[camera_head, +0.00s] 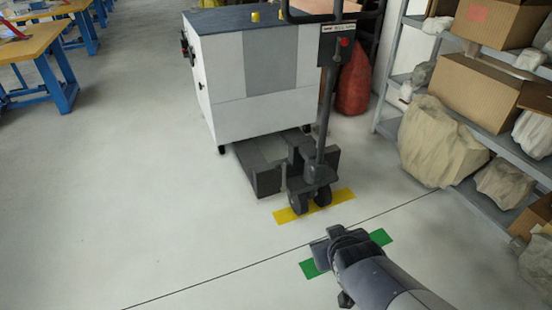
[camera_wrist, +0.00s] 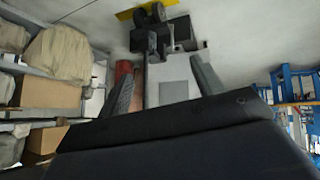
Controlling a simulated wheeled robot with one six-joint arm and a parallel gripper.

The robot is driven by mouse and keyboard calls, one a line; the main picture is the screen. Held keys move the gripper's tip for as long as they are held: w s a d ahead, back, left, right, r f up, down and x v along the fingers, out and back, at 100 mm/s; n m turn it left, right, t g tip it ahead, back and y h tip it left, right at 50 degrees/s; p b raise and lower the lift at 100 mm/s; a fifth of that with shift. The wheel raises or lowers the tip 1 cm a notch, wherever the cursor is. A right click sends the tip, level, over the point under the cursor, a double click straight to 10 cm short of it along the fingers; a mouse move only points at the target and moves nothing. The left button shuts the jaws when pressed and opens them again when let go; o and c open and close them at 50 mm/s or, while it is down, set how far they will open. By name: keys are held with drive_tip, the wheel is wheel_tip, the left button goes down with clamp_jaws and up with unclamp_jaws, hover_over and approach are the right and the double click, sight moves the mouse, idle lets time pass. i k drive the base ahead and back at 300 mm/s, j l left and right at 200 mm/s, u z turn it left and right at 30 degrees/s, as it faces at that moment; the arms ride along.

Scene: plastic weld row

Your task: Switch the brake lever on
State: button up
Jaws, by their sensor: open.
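A dark pallet truck (camera_head: 312,170) stands by a white cabinet, its upright handle column (camera_head: 328,95) rising in front of the cabinet. A small label and a red button (camera_head: 343,43) are near the handle's top. No part is clearly recognisable as the brake lever; it may be on the truck but is too small to tell. My gripper (camera_head: 332,240) is low over the floor, in front of the truck and apart from it. In the upside-down wrist view my gripper (camera_wrist: 163,86) has its two fingers spread, with nothing held; the truck (camera_wrist: 164,36) is ahead of it.
The white cabinet (camera_head: 222,80) stands behind the truck. A red sack (camera_head: 354,85) is beside it. Shelves (camera_head: 510,150) with boxes and covered bundles line the right. Yellow tape (camera_head: 285,216) and green tape (camera_head: 308,269) mark the floor.

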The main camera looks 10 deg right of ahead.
sight(278, 167)
drive_tip(key=i, duration=0.6)
drive_tip(key=i+j+z, duration=0.1)
drive_tip(key=i, duration=0.5)
drive_tip(key=i+j, duration=0.1)
drive_tip(key=i, duration=0.5)
drive_tip(key=z, duration=0.05)
